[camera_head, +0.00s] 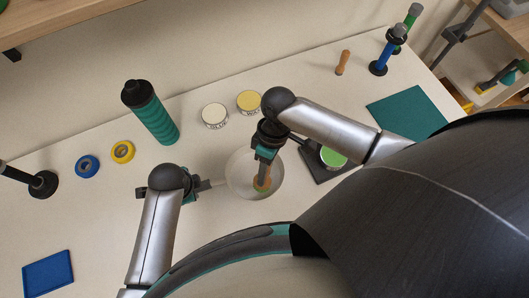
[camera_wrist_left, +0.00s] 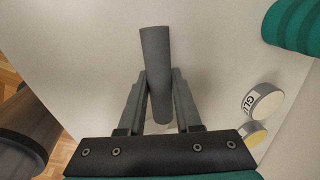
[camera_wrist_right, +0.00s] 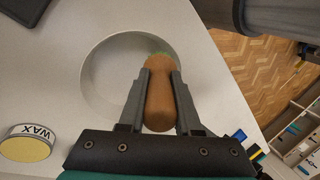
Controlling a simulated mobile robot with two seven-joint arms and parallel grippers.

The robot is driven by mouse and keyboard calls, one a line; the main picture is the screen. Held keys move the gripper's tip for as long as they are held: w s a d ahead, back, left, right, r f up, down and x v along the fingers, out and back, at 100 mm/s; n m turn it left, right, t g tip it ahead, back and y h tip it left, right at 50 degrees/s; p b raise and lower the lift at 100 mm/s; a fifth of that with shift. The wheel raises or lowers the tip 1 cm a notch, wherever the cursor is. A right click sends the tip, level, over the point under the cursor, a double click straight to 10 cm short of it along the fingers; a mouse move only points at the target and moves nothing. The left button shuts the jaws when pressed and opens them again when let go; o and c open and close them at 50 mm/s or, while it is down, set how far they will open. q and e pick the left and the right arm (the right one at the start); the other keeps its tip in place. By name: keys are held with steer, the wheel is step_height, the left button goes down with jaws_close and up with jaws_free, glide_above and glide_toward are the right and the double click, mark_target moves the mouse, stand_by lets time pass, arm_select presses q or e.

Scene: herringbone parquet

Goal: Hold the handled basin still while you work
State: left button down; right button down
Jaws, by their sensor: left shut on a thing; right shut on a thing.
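The handled basin (camera_head: 240,188) is a round pale bowl in the middle of the table in the head view. Its rim also shows in the right wrist view (camera_wrist_right: 92,72). My left gripper (camera_head: 207,186) is at the basin's left side, shut on its grey bar-like handle (camera_wrist_left: 155,60), which stands between the fingers in the left wrist view. My right gripper (camera_head: 265,160) is over the basin, shut on a tool with a brown wooden handle (camera_wrist_right: 160,100). The tool points down into the basin. Its green end (camera_wrist_right: 160,55) is mostly hidden behind the handle.
A white-topped tin (camera_head: 215,115) and a yellow WAX tin (camera_head: 249,101) stand behind the basin. A green-topped tin (camera_head: 333,157) stands on a dark plate right of it. The table front-left is mostly clear.

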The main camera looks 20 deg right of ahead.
steer(key=shift+r, duration=1.85)
arm_select(q)
steer(key=c, duration=0.5)
jaws_free()
steer(key=shift+r, duration=0.15)
steer(key=r, duration=0.3)
steer(key=s+r, duration=0.1)
steer(key=r, duration=0.3)
steer(key=s+r, duration=0.1)
steer(key=r, duration=0.3)
steer(key=shift+s+r, duration=0.2)
steer(key=shift+r, duration=0.05)
steer(key=shift+s, duration=0.1)
arm_select(e)
steer(key=shift+s, duration=0.15)
